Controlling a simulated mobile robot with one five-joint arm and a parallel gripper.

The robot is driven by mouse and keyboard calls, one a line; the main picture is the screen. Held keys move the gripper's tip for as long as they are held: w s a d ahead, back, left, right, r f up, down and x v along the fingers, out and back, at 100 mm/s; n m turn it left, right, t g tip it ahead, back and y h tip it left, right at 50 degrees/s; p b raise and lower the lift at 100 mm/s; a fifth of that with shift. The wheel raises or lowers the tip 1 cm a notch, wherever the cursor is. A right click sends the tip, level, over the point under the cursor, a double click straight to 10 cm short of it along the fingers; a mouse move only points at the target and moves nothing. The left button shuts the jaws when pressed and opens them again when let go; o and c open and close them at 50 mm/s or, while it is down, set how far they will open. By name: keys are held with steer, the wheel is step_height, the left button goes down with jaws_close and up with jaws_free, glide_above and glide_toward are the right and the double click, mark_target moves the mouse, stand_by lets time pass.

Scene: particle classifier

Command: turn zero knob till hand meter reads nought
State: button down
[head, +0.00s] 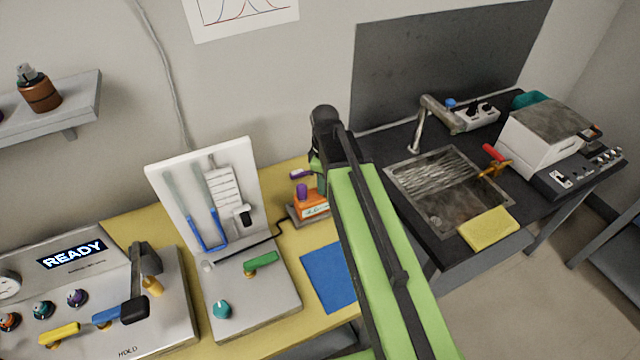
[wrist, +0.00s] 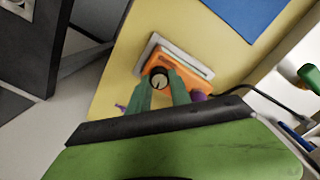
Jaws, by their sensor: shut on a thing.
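The orange hand meter (head: 311,207) sits in a grey holder on the yellow bench top, partly behind my arm in the head view. In the wrist view the meter (wrist: 187,75) lies straight ahead, with a round dark knob with a pale face (wrist: 160,77) on its near end. My gripper (wrist: 161,88) has its two green fingers on either side of this knob, shut on it. The meter's reading cannot be made out in either view. In the head view the fingers and knob are mostly hidden by my arm.
A purple-topped part (head: 302,192) stands close by the meter. A white stand (head: 252,290) with blue tube and knobs is to its left, a blue mat (head: 328,277) in front. A black bench with a sink (head: 448,190) is at the right.

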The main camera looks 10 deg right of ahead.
stand_by(0.4)
steer(key=c, duration=1.2)
jaws_free()
steer(key=shift+o, duration=0.2)
step_height(320, 180, up, 18)
steer(key=p, duration=1.7)
steer(key=shift+f, duration=0.25)
